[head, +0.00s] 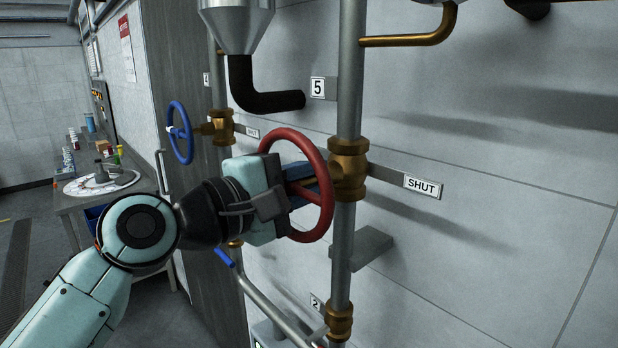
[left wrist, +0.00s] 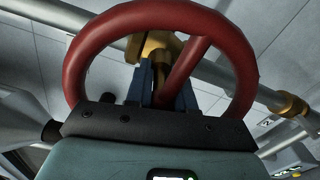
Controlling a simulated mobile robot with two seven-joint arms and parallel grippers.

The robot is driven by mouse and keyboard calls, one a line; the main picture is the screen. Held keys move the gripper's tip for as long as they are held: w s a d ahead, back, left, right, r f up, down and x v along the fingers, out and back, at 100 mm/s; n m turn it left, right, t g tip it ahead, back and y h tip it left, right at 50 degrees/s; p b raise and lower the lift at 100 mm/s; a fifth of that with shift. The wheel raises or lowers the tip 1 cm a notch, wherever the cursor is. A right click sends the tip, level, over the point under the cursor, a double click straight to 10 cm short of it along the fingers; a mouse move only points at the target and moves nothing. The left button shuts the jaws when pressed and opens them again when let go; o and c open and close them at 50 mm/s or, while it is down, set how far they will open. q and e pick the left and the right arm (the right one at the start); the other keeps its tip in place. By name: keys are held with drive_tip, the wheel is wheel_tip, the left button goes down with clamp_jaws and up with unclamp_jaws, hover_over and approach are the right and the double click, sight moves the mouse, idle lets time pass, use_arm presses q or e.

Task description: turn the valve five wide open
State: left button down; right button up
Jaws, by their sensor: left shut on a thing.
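Valve five has a red handwheel (head: 327,185) on a brass body (head: 348,168) on the vertical grey pipe. A "5" plate (head: 317,88) is above it and a "SHUT" plate (head: 422,186) is to its right. My left gripper (head: 307,183) reaches in from the left, with its fingers at the wheel. In the left wrist view, the red handwheel (left wrist: 243,75) arches over the gripper. The blue fingers (left wrist: 166,88) are shut around a red spoke near the lower rim. My body of the gripper hides part of the wheel's left side. My right gripper is not in view.
A blue handwheel (head: 180,132) on a brass valve is behind, to the left. A brass fitting (head: 338,322) by a "2" plate (head: 316,303) is lower on the pipe. A grey bracket (head: 366,248) juts out below the red wheel. A table (head: 72,203) with several items stands at far left.

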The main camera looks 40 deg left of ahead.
use_arm(q)
drive_tip(key=c, duration=1.1)
unclamp_jaws()
drive_tip(key=s+b, duration=0.2)
drive_tip(key=s, duration=1.1)
drive_tip(key=shift+s+a, duration=0.2)
drive_tip(key=shift+a, duration=0.25)
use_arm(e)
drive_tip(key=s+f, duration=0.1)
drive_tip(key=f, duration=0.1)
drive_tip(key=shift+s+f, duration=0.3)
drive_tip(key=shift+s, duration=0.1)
use_arm(q)
drive_tip(key=shift+w, duration=0.1)
